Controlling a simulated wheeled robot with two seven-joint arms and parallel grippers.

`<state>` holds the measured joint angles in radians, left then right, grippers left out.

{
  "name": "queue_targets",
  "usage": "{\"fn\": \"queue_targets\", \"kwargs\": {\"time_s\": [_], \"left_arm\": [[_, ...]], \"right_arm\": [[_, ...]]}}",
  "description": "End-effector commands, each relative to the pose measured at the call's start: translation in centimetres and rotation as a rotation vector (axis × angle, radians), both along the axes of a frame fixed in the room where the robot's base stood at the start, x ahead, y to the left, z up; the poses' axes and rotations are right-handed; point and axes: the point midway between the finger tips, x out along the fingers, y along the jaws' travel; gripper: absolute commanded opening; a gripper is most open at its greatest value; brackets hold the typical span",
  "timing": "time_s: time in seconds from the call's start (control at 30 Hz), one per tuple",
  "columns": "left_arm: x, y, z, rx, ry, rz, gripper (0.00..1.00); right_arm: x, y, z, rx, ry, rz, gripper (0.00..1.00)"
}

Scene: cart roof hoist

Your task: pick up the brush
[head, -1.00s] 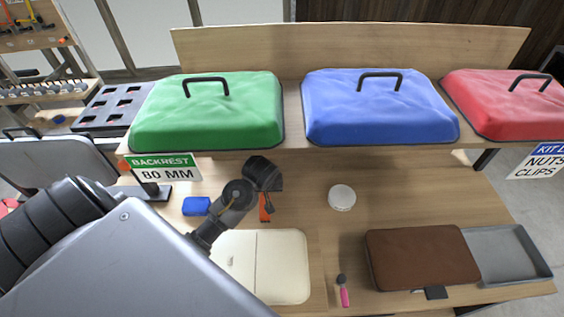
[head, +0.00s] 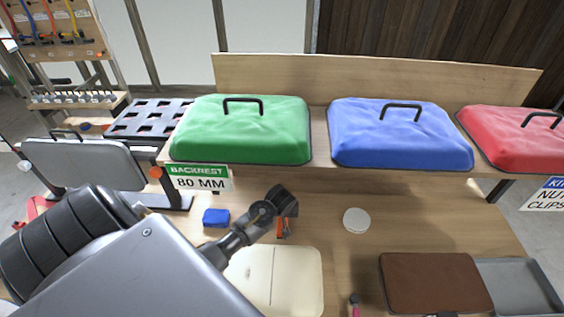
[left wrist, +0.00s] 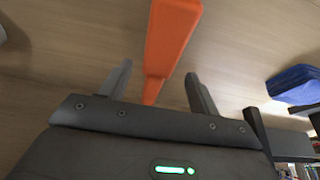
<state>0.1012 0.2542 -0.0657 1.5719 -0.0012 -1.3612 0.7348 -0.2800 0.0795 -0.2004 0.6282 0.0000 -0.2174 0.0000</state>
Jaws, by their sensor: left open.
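My left gripper (head: 284,202) reaches from the left over the wooden bench. An orange item (head: 282,231) lies on the bench just below it, partly hidden by the gripper. In the left wrist view the open, empty left gripper (left wrist: 158,78) has its two fingers apart, with the narrow end of the orange item (left wrist: 171,40) between them in the picture. Whether that item is the brush, I cannot tell. A small pink-handled tool (head: 355,305), possibly the brush, lies near the bench's front edge, cut off by the picture.
A blue block (head: 215,217), a round white lid (head: 356,220), a cream panel (head: 305,275), a brown pad (head: 435,282) and a grey tray (head: 520,285) are on the bench. Green (head: 242,135), blue (head: 400,138) and red (head: 515,138) covers line the shelf behind.

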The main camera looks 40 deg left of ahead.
Motion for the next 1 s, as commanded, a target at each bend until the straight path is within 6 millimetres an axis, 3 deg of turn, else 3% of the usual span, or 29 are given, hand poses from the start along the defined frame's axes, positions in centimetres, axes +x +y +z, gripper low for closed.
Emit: {"fn": "queue_targets", "kwargs": {"time_s": [0.1,0.2,0.5,0.87,1.0], "left_arm": [[0.5,0.3,-1.3,0.001,0.002,0.0,0.62],[0.7,0.5,-2.0,0.001,0.001,-0.001,0.62],[0.8,0.6,-2.4,0.001,-0.001,0.0,0.6],[0.8,0.6,-2.4,0.0,0.0,0.0,0.13],[0.8,0.6,-2.3,0.001,-0.001,0.0,0.12]], "right_arm": [[-2.8,-0.1,0.4,-0.002,0.037,-0.001,0.58],[-3.8,-0.1,0.5,-0.003,0.053,-0.001,0.58],[-1.9,0.0,0.5,-0.002,0.026,-0.001,0.58],[-1.8,0.0,0.5,-0.001,0.024,-0.001,0.58],[-2.0,-0.1,0.5,-0.002,0.027,-0.001,0.58]]}}
